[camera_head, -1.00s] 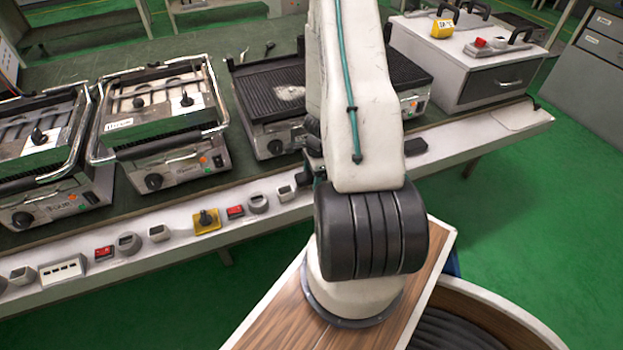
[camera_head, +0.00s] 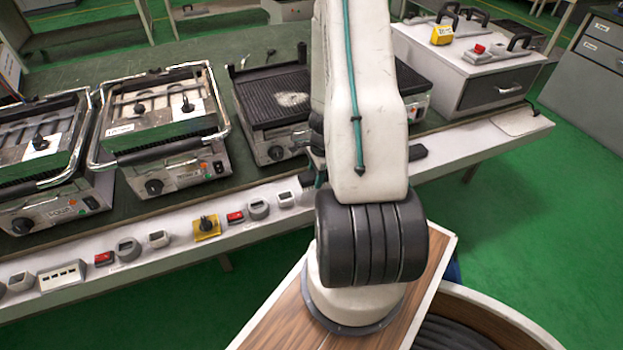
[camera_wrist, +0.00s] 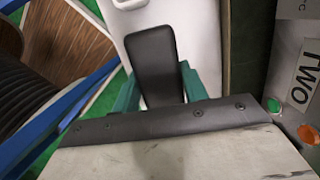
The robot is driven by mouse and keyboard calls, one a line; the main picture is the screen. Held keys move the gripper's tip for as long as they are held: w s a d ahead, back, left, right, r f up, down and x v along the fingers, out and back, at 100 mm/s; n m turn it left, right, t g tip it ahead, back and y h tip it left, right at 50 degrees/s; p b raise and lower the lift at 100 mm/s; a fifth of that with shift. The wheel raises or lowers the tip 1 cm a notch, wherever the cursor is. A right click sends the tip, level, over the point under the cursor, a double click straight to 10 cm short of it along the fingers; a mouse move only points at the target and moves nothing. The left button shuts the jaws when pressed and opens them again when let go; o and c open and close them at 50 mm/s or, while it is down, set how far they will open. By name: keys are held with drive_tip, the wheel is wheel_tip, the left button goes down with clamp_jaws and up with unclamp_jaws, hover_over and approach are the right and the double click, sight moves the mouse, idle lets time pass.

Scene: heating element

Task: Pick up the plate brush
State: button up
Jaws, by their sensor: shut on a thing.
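In the wrist view, the plate brush shows as a smooth dark rounded handle (camera_wrist: 152,55). My gripper (camera_wrist: 160,90) has a teal finger on either side of the handle and is shut on it. The rest of the brush is hidden in that view by the dark strip and pale panel in front.
The bench's pale front edge (camera_head: 480,139) carries several switches and knobs. Two contact grills stand left, with a flat ribbed grill (camera_head: 270,95) behind my arm. A drawer box (camera_head: 490,75) stands right. Green floor (camera_head: 530,240) is clear at the right.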

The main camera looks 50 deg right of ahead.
drive_tip(key=s+r, duration=0.1)
drive_tip(key=s, duration=1.3)
drive_tip(key=shift+s+d, duration=0.25)
drive_tip(key=shift+s, duration=0.05)
drive_tip(key=shift+r, duration=0.1)
drive_tip(key=shift+o, duration=1.2)
drive_tip(key=shift+c, duration=0.4)
